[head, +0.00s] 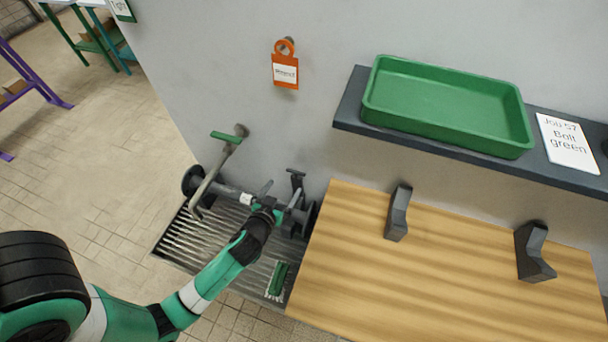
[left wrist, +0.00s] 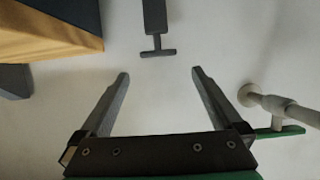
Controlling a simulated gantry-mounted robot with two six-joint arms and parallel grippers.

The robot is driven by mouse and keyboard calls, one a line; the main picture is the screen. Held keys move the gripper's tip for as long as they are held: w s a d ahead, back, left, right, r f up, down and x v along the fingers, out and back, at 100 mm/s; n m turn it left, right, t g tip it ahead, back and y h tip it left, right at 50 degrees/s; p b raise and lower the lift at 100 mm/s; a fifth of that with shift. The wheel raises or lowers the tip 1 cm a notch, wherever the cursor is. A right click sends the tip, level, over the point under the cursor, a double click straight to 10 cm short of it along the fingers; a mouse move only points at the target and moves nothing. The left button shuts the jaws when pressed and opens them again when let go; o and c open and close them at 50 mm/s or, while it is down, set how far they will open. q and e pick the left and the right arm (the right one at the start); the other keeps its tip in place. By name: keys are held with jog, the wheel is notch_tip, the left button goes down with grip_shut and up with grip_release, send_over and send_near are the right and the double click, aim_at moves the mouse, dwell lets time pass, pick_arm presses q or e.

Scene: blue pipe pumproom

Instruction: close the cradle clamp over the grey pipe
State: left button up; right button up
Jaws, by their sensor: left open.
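The grey pipe (head: 227,193) lies level between dark round flanges, low beside the wall, in the head view. The cradle clamp's dark arm with a T-shaped end (head: 297,174) stands up behind the pipe near its right end, so the clamp looks open. The T-shaped end also shows at the top of the left wrist view (left wrist: 157,50). My left gripper (head: 281,191) is open and empty, over the pipe's right part and short of the T-end. Its fingers (left wrist: 160,74) are spread with the T-end beyond them, centred. My arm hides part of the pipe and the cradle.
A bent grey pipe with a green handle (head: 226,137) rises left of the clamp. A wooden bench (head: 350,270) stands close on the right. A shelf (head: 348,112) with a green tray (head: 440,137) is above it. A grated floor drain (head: 185,238) lies below.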

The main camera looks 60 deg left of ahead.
aim_at(295, 173)
pick_arm(q)
jog(key=b+x, duration=0.2)
jog(key=x, duration=0.9)
jog(key=shift+w, duration=0.2)
jog(key=shift+c, duration=0.3)
grip_shut()
